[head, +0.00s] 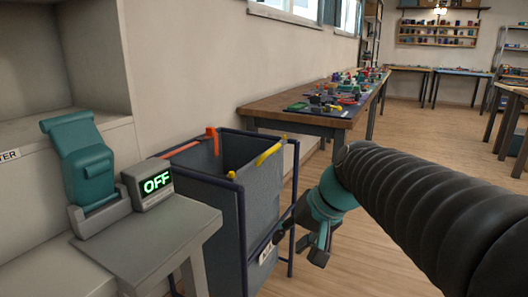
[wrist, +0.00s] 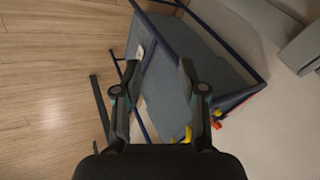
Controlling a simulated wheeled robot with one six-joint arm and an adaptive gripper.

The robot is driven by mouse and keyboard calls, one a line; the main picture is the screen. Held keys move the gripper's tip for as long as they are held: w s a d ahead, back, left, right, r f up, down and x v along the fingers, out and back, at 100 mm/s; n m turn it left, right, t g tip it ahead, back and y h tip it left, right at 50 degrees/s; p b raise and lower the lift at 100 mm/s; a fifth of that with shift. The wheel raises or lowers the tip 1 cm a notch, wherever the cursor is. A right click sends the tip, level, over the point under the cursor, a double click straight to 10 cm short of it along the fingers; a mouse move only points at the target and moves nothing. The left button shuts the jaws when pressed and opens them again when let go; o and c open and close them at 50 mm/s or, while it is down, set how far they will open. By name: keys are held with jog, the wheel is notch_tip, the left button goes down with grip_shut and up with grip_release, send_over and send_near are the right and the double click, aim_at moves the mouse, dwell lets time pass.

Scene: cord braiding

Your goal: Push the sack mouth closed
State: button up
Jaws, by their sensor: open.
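The sack (head: 262,205) is a grey-blue bag in a dark blue frame, left of centre in the head view. Its mouth is open and the inside shows. An orange piece (head: 211,134) sits at the far left rim and a yellow piece (head: 270,153) along the right rim. My gripper (head: 300,242) is just right of the sack, below rim height, with its fingers apart and nothing between them. In the wrist view the sack (wrist: 205,55) lies behind the open fingers of my gripper (wrist: 159,66). I cannot tell whether a finger touches the sack or frame.
A grey stand (head: 160,245) with a teal device (head: 85,165) and a display reading OFF (head: 156,183) is left of the sack. A cluttered wooden table (head: 305,112) stands behind it. The wooden floor (head: 400,145) to the right is mostly clear.

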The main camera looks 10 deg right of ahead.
jog(key=w+d+r+m+y, duration=0.1)
jog(key=w+r+m+y, duration=0.15)
jog(key=w, duration=0.85)
jog(key=m+t+y, duration=0.2)
jog(key=t+y, duration=0.3)
jog(key=y, duration=0.1)
send_near(273, 151)
jog(key=x, duration=1)
jog(key=shift+w+a+f+p, duration=0.1)
jog(key=shift+w+a+p, duration=0.1)
jog(key=shift+w+p, duration=0.2)
grip_shut()
